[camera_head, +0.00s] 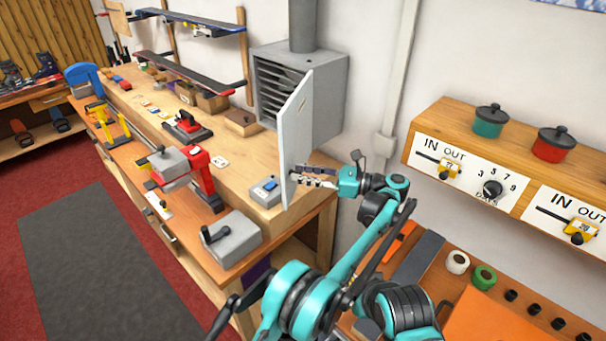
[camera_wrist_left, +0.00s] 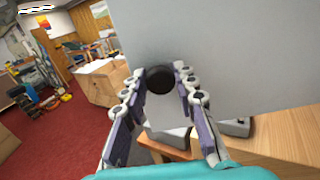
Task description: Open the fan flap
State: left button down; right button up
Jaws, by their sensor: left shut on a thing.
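The fan flap (camera_head: 297,125) is a pale grey panel on the front of the grey fan box (camera_head: 330,100). It stands swung well out from the box, and the louvred front behind it shows. My left gripper (camera_head: 300,174) is at the flap's lower edge. In the left wrist view the flap (camera_wrist_left: 230,60) fills the upper right, and the left gripper (camera_wrist_left: 158,72) has its fingers on either side of a round black knob (camera_wrist_left: 160,80) on the flap, shut on it. The knob is hidden in the head view. My right gripper is not in view.
The wooden bench (camera_head: 235,170) below carries a grey-blue switch box (camera_head: 265,190), a red clamp tool (camera_head: 203,178) and a grey block with a lever (camera_head: 232,238). A shelf (camera_head: 480,160) with IN/OUT sliders and two pots is at right. A white wall pipe (camera_head: 398,75) rises behind my arm.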

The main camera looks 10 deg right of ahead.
aim_at(288, 141)
pick_arm(q)
jog(key=c, duration=1.2)
grip_release()
jog(key=shift+r, duration=0.1)
notch_tip(288, 141, up, 10)
jog(key=shift+f, duration=0.1)
